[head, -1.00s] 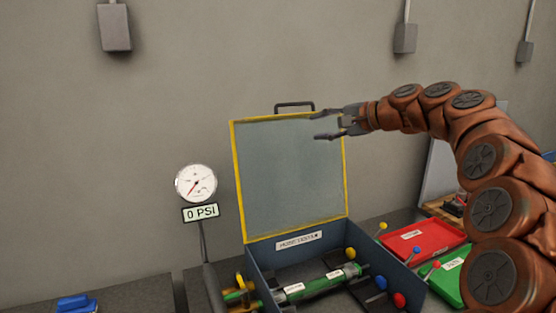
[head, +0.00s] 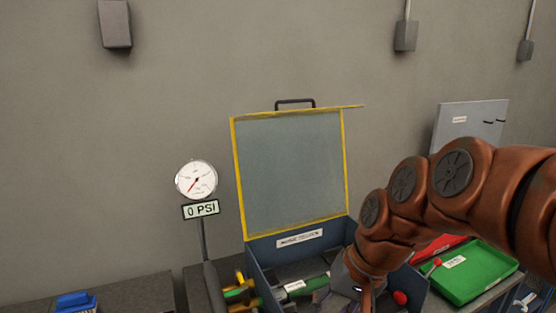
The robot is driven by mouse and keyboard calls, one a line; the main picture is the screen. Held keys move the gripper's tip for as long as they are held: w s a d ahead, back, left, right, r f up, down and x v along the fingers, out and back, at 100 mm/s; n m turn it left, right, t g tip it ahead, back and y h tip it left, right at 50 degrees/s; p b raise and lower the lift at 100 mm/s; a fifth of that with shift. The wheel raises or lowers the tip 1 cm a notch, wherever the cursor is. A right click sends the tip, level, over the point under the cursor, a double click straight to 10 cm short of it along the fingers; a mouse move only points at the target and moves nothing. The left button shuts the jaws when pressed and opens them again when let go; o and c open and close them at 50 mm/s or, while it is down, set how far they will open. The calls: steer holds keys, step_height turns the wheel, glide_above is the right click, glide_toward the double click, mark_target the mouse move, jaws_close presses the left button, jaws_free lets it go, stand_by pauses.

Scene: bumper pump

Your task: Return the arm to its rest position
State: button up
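My arm (head: 455,180) reaches in from the right edge and bends down in front of the open blue case. Its wrist end (head: 368,285) is low in the picture, in front of the right part of the case. My gripper's fingers cannot be made out there, so whether they are open or shut does not show. No object is seen held.
The blue case (head: 262,262) has its yellow-rimmed lid (head: 290,175) raised and a green pump (head: 305,287) inside. A gauge (head: 196,180) reading 0 PSI stands left. A green tray (head: 478,272) and a red tray (head: 437,246) lie right, partly behind my arm.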

steer(key=s+d+f+g+h, duration=0.1)
steer(key=s+d+f, duration=0.3)
steer(key=s, duration=0.5)
steer(key=s+d+f+n+g+h, duration=0.1)
steer(key=s+d+f+h, duration=0.2)
steer(key=s, duration=0.6)
step_height(320, 180, down, 3)
steer(key=d, duration=0.2)
steer(key=shift+d+f+n+g, duration=0.15)
steer(key=shift+d+n+g, duration=0.15)
steer(key=shift+g, duration=0.1)
steer(key=shift+o, duration=0.3)
